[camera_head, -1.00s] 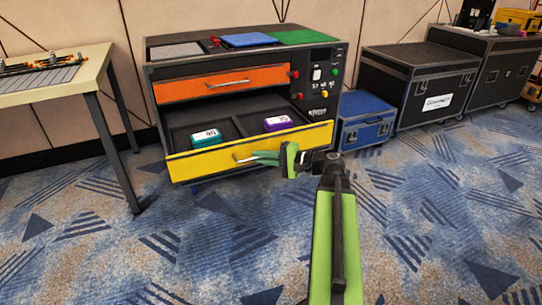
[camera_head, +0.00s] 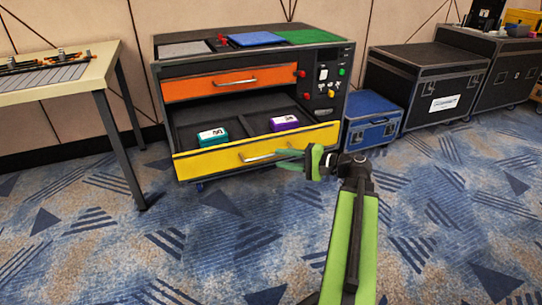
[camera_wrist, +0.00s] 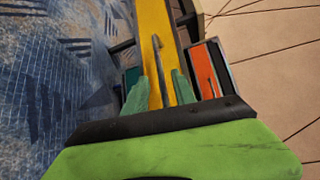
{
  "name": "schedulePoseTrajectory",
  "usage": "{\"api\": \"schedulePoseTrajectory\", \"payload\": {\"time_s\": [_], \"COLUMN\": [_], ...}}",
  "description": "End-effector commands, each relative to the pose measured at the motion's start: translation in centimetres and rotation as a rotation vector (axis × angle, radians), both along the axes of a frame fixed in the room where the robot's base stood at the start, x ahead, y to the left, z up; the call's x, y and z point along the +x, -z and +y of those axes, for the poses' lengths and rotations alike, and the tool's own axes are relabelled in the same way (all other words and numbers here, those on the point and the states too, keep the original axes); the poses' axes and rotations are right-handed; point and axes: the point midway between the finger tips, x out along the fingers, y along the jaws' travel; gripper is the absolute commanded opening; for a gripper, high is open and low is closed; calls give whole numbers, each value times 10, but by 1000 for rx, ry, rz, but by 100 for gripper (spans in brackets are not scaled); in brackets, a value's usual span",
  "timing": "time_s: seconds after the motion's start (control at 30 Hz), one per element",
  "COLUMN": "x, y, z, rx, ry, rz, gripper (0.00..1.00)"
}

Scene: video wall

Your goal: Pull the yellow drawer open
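The yellow drawer (camera_head: 215,164) of the black cabinet is pulled out, with its inside showing. Its bar handle (camera_head: 257,157) is on the front panel. My gripper (camera_head: 279,159) is in front of the drawer, near the right end of the handle. In the wrist view the yellow front (camera_wrist: 158,22) runs upward, and the handle (camera_wrist: 156,55) lines up with the gap between my two green fingertips (camera_wrist: 160,77). The fingers are apart and nothing is clasped between them. Whether they touch the handle I cannot tell.
The drawer holds a teal box (camera_head: 212,136) and a purple box (camera_head: 284,123). Above it an orange drawer (camera_head: 208,86) is shut. A blue case (camera_head: 371,130) stands right of the cabinet, a table (camera_head: 98,73) left. The carpet in front is clear.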

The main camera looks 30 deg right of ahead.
Motion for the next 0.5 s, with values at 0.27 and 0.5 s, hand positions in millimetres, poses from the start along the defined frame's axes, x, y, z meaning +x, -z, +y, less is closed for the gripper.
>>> {"api": "schedulePoseTrajectory", "payload": {"time_s": [0.27,0.5], "x": [-64,-93], "y": [-13,-17], "z": [-44,-62], "rx": [-1,0], "ry": [3,-1], "rz": [0,1], "gripper": [32,32]}}
